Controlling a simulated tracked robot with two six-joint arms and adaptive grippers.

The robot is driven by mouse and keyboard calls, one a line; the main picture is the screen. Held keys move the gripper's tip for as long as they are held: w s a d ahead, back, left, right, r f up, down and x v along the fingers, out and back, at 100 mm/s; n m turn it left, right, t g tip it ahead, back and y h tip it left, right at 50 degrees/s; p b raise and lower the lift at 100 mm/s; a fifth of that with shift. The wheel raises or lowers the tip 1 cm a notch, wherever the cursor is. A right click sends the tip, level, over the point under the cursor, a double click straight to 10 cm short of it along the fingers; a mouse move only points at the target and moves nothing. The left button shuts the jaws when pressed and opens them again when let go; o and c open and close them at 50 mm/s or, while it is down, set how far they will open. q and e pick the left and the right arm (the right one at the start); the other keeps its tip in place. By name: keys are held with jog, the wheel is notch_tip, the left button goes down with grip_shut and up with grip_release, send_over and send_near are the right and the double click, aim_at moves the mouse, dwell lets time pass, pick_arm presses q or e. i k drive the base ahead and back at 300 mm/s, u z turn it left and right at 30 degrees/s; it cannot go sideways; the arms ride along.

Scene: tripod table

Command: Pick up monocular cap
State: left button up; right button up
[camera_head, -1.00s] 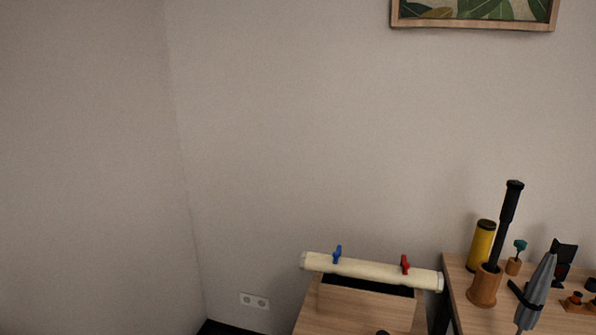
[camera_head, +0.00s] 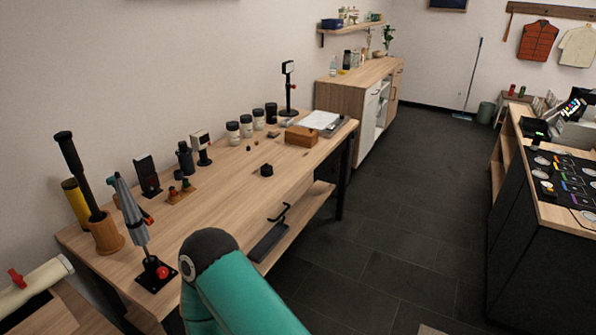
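A light wood table (camera_head: 222,192) stands along the wall at left. A dark cylindrical device that looks like a monocular (camera_head: 186,158) stands upright near its back edge. A small black piece (camera_head: 266,170) lies by itself near the middle of the tabletop. Small dark round pieces (camera_head: 274,134) lie farther back; I cannot tell which piece is the monocular cap. Neither of my grippers shows in the head view. A teal rounded arm part rises from the bottom edge and covers part of the table's front.
A folded tripod (camera_head: 132,220) and a wooden cup (camera_head: 106,235) holding a black rod crowd the near end. Several jars (camera_head: 246,126), a wooden box (camera_head: 301,135) and a lamp-like stand (camera_head: 289,90) are at the far end. Dark floor (camera_head: 390,240) is clear at right.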

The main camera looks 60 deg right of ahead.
aim_at(266, 169)
jog(key=u, duration=0.8)
jog(key=i, duration=0.15)
jog(key=z, duration=2.95)
jog(key=i, duration=0.6)
jog(key=u, duration=0.35)
jog(key=k, duration=0.6)
jog(key=z, duration=0.05)
